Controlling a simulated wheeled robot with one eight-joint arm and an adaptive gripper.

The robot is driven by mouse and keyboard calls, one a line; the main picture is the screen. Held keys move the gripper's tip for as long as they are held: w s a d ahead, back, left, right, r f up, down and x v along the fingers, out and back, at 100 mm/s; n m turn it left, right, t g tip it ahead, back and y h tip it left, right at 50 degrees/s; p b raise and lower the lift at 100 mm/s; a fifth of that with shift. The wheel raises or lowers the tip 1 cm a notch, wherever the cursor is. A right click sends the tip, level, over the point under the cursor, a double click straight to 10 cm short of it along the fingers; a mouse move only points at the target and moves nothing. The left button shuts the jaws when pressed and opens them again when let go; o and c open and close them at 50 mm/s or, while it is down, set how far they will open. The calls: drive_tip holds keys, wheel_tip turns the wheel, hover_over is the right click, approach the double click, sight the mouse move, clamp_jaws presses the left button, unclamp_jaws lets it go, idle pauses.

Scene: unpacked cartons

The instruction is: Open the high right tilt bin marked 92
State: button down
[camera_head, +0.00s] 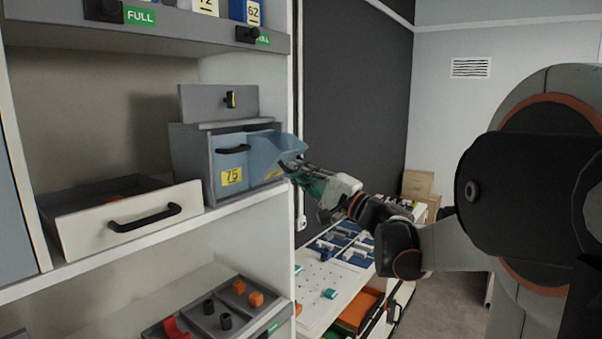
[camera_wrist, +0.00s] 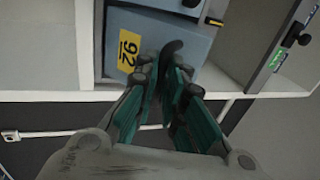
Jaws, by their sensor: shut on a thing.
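The tilt bin marked 92 is the blue right-hand bin (camera_head: 268,153) of a small grey cabinet on the shelf. It is tilted out at the top, with its open mouth showing. The wrist view shows its blue front (camera_wrist: 185,38) with a yellow label (camera_wrist: 129,50) reading 92. My gripper (camera_head: 289,168) is at the bin's front, to its right in the head view. In the wrist view my gripper (camera_wrist: 170,72) is shut on the dark curved handle (camera_wrist: 171,48). The fingers partly hide the handle.
Beside it, the bin marked 75 (camera_head: 231,165) is shut. A grey flap with a latch (camera_head: 218,102) stands above. An open drawer (camera_head: 125,221) juts out at left. Below right is a white workbench (camera_head: 317,281) with trays.

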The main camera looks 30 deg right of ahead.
drive_tip(key=shift+a+f, duration=0.2)
drive_tip(key=shift+a, duration=0.05)
drive_tip(key=c, duration=1.8)
unclamp_jaws()
drive_tip(key=shift+c, duration=0.2)
drive_tip(key=shift+o, duration=0.7)
drive_tip(key=shift+w, duration=0.25)
drive_tip(key=shift+s, duration=0.1)
drive_tip(key=v, duration=1.2)
drive_tip(key=shift+d, duration=0.15)
